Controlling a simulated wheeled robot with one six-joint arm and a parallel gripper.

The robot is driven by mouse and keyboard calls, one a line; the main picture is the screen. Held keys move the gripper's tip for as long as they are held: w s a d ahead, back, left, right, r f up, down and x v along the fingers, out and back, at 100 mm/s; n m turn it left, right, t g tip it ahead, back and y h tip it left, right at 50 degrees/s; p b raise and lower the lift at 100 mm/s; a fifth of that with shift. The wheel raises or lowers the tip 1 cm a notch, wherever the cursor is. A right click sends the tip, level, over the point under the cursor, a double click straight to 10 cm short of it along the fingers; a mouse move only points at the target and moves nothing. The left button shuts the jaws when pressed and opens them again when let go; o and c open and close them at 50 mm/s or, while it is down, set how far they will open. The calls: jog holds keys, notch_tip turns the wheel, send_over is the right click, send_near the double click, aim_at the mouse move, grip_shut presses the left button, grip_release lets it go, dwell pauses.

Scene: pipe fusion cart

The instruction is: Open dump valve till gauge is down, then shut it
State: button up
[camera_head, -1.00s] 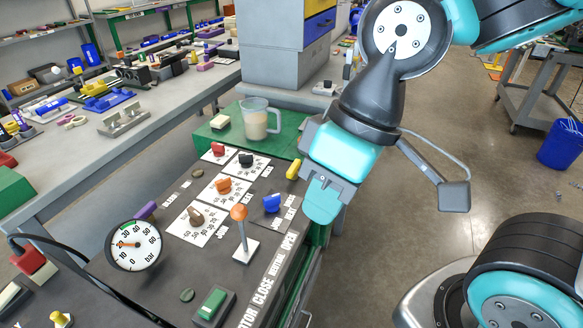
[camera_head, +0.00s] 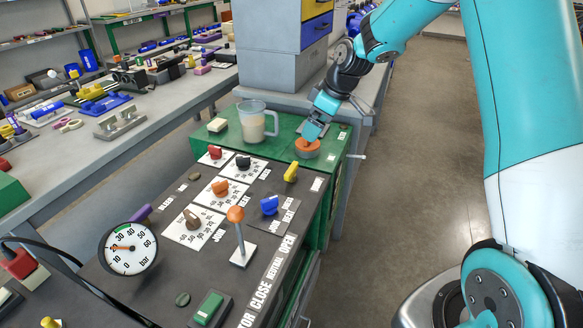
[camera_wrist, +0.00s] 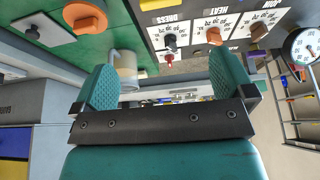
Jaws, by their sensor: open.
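The pressure gauge (camera_head: 129,248) has a white face marked bar, and its orange needle points left, near the 20 mark. Lever and knob labels are mostly too small to read, so I cannot tell which is the dump valve. A yellow handle (camera_head: 291,172), a blue knob (camera_head: 269,205) and a purple handle (camera_head: 140,213) sit on the dark panel. A round orange knob (camera_head: 307,149) is on the green cabinet top. My gripper (camera_head: 313,132) is open and empty, just above or behind that knob. In the wrist view my gripper (camera_wrist: 168,88) has its fingers apart; the orange knob (camera_wrist: 85,17) is at upper left.
A clear jug (camera_head: 255,121) and a pale block (camera_head: 217,124) stand on the green top (camera_head: 280,146), left of my gripper. An orange-topped lever (camera_head: 236,216) rises from the panel. A grey drawer cabinet (camera_head: 283,68) stands behind. Open floor lies to the right.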

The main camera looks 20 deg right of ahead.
aim_at(291, 168)
jog(key=p+x, duration=0.2)
jog(key=x, duration=1.5)
jog(key=shift+s, duration=0.1)
jog(key=c, duration=0.8)
